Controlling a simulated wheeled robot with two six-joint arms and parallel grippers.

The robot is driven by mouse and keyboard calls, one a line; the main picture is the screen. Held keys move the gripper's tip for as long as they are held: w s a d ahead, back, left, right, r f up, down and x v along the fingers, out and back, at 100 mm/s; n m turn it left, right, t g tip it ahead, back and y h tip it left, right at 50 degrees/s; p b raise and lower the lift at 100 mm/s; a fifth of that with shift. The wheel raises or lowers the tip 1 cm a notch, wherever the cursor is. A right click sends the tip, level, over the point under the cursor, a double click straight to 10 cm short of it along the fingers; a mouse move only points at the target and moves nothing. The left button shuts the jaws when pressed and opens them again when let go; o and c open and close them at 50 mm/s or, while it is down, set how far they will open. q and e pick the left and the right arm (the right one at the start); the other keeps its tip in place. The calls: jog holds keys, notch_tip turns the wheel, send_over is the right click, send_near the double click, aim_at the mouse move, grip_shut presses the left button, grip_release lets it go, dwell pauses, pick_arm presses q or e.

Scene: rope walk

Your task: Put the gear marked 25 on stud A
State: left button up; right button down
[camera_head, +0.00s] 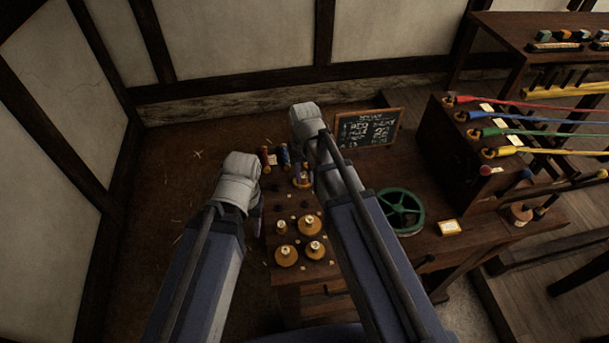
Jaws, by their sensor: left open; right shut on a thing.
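My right gripper (303,171) is over the back of the wooden workbench (345,232), partly hidden by its own wrist. It is shut on a small brass-coloured gear (301,183); I cannot read a number on it. My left gripper (257,214) is open at the bench's left edge, mostly hidden behind its wrist. Several brass gears with pale hubs stand on the bench: a back one (309,225), a small left one (281,227), a front left one (286,256) and a front right one (314,249). Their numbers and the stud letters are too small to read.
Red and blue spools (284,154) stand at the back left. A chalkboard (368,129) leans at the back. A green handwheel (400,211) is right of my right arm. A dark box (465,150) with coloured ropes stands further right.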

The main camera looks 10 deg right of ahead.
aim_at(305, 175)
pick_arm(q)
jog(key=shift+r+p, duration=1.5)
jog(key=shift+r, duration=0.2)
pick_arm(e)
jog(key=shift+r, duration=1.7)
pick_arm(q)
jog(key=shift+f, duration=0.15)
pick_arm(e)
jog(key=shift+f, duration=0.15)
